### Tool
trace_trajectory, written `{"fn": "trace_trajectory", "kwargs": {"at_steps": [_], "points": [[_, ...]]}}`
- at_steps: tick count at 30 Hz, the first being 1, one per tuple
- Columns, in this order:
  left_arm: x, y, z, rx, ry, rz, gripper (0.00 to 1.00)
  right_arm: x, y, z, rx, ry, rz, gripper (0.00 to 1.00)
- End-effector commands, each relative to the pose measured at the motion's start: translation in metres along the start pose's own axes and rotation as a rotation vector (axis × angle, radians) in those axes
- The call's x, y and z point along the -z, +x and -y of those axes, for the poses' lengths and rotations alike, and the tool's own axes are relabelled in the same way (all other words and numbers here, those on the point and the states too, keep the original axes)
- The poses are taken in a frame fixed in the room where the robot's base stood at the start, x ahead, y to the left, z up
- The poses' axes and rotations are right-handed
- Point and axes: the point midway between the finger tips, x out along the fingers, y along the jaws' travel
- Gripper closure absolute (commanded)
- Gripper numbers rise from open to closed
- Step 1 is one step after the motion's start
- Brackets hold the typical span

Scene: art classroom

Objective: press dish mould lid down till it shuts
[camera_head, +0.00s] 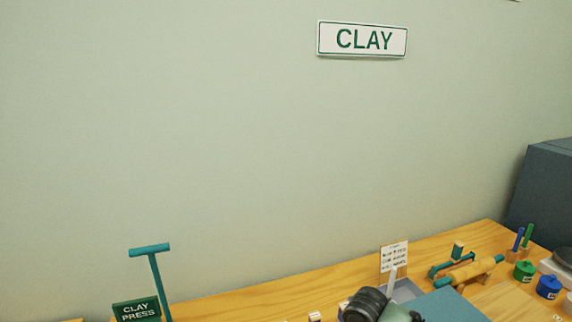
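I cannot make out the dish mould or its lid for sure. A flat teal panel (446,306) shows at the bottom edge, cut off by the frame, and I cannot tell whether it is the lid. A dark ribbed round part (365,304) stands just left of it, also cut off; it may be part of my arm. No gripper fingers show, so I cannot see either gripper or what it touches.
A wooden worktop (272,297) runs along the wall below a CLAY sign (362,39). A clay press sign (136,310) and teal T-handle (152,262) stand left.

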Motion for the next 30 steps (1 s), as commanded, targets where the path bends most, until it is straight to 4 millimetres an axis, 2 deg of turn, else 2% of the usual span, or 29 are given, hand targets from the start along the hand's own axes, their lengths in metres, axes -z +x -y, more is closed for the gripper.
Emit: {"fn": "trace_trajectory", "kwargs": {"at_steps": [30], "points": [[0.0008,-0.0068,0.0001,0.000,0.000,0.000,0.64,-0.0003,0.0033,-0.0004,-0.001,0.000,0.001,1.00]]}}
